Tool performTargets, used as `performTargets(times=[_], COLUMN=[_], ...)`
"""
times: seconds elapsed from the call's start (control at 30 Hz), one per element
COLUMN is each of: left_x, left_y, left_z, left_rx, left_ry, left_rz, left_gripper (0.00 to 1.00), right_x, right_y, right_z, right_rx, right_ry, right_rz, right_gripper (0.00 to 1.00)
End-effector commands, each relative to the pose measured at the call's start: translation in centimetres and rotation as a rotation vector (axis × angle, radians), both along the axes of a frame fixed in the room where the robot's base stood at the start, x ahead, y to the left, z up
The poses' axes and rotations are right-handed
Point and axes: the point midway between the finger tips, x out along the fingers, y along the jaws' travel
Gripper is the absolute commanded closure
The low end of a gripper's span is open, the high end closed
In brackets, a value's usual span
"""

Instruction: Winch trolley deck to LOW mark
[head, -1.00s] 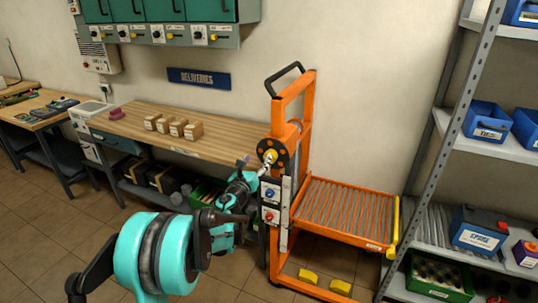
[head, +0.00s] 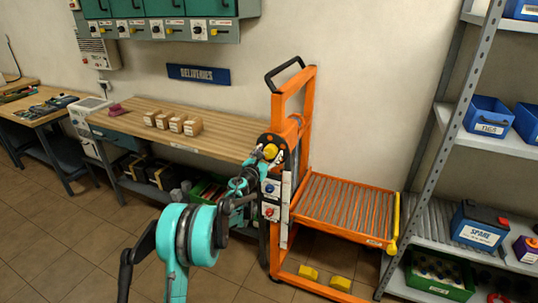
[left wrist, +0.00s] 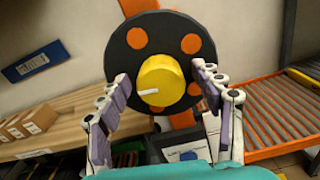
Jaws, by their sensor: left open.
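The orange trolley (head: 308,105) stands upright with its orange roller deck (head: 345,208) raised, about level with the shelf rollers at right. The black winch wheel (head: 288,140) with orange spots and a yellow centre knob (head: 270,152) is on the mast's left side. In the left wrist view the wheel (left wrist: 135,62) and knob (left wrist: 158,80) face me. My left gripper (head: 258,163) is open at the wheel. Its fingers (left wrist: 160,88) are on either side of the knob with gaps visible. A pale strip (head: 287,190) runs down the mast; its marks are unreadable. My right gripper is out of view.
A wooden bench (head: 225,140) with several small boxes (head: 178,124) is behind and left. A grey rack (head: 445,125) with blue bins and a battery (head: 478,226) stands at right. Yellow wedges (head: 309,273) lie below the deck.

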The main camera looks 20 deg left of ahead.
Motion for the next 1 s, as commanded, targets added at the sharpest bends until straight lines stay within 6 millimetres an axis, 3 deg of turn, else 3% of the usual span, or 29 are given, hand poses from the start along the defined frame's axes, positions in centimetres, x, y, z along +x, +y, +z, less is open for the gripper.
performTargets(times=[0.17,0.33,0.37,0.67,1.0], left_x=[-0.01,-0.02,-0.02,-0.02,-0.02], left_y=[0.00,0.01,0.01,0.03,0.14], left_z=[0.04,0.04,0.04,0.04,0.06], left_rx=[-0.001,-0.001,-0.001,-0.024,-0.217], left_ry=[0.000,0.000,0.000,0.002,0.018], left_rz=[0.000,0.000,0.000,0.000,0.000], left_gripper=[0.37,0.81,0.84,0.84,0.84], right_x=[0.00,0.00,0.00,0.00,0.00], right_y=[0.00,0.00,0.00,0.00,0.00], right_z=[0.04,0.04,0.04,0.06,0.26], right_rx=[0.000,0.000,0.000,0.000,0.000], right_ry=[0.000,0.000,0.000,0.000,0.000], right_rz=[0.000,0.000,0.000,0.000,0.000], right_gripper=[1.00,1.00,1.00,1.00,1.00])
